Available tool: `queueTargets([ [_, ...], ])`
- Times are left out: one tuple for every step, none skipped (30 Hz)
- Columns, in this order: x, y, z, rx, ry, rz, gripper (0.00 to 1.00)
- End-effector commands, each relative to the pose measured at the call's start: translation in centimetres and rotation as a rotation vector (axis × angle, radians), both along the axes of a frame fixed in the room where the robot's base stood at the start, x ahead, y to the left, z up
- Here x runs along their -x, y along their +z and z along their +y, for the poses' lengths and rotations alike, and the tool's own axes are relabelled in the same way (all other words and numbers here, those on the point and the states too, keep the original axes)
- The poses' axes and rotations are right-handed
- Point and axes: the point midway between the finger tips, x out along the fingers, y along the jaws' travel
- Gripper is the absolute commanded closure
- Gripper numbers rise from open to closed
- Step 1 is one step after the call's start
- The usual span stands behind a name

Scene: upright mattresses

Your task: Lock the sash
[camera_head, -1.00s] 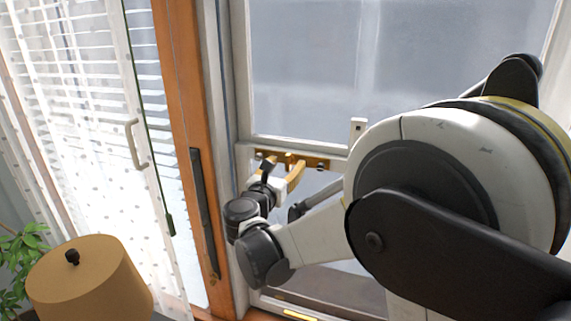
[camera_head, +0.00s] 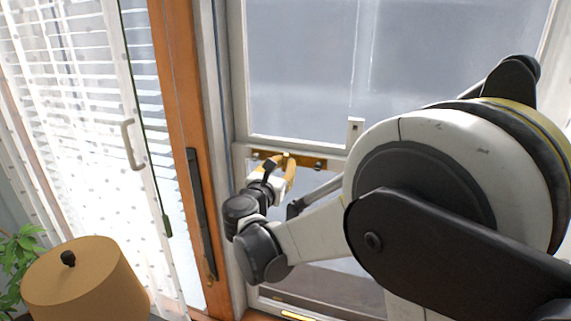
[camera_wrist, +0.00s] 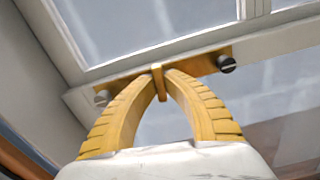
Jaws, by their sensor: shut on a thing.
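The sash lock is a brass plate (camera_head: 315,162) on the white rail of the window sash (camera_head: 330,147). It has a small upright brass lever (camera_wrist: 157,80) at its middle, seen in the wrist view with the plate (camera_wrist: 205,66) behind it. My gripper (camera_wrist: 161,76) has yellow ribbed fingers shut on this lever, one on each side. In the head view my gripper (camera_head: 289,164) reaches up to the plate from below, and my wrist partly hides the contact.
An orange wooden door frame (camera_head: 183,110) with a dark handle (camera_head: 203,215) stands close at left. A tan lampshade (camera_head: 85,280) is at lower left. Grey panes fill the sash.

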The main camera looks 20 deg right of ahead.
Motion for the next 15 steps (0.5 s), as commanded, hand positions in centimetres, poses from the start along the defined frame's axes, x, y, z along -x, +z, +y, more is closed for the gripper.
queueTargets([
  [-0.02, -0.18, 0.01, -0.045, 0.001, -0.034, 1.00],
  [-0.02, -0.18, 0.01, -0.072, 0.001, -0.054, 1.00],
  [-0.02, -0.15, 0.01, -0.101, 0.001, -0.075, 1.00],
  [-0.02, -0.13, 0.01, -0.116, 0.001, -0.086, 1.00],
  [-0.02, -0.10, 0.01, -0.126, 0.001, -0.093, 1.00],
  [-0.02, -0.06, 0.01, -0.131, 0.000, -0.097, 1.00],
  [-0.02, -0.04, 0.01, -0.132, 0.000, -0.097, 1.00],
  [-0.02, -0.02, 0.01, -0.131, 0.000, -0.097, 1.00],
  [-0.02, -0.01, 0.01, -0.131, 0.000, -0.097, 1.00],
  [-0.02, -0.01, 0.01, -0.130, 0.000, -0.096, 1.00],
  [-0.02, -0.01, 0.01, -0.130, 0.000, -0.096, 1.00],
  [-0.02, -0.02, 0.01, -0.133, 0.000, -0.098, 1.00],
  [-0.02, -0.04, 0.01, -0.142, 0.000, -0.104, 1.00],
  [-0.02, -0.08, 0.01, -0.159, 0.000, -0.117, 1.00],
  [-0.02, -0.14, 0.01, -0.193, 0.001, -0.142, 1.00],
])
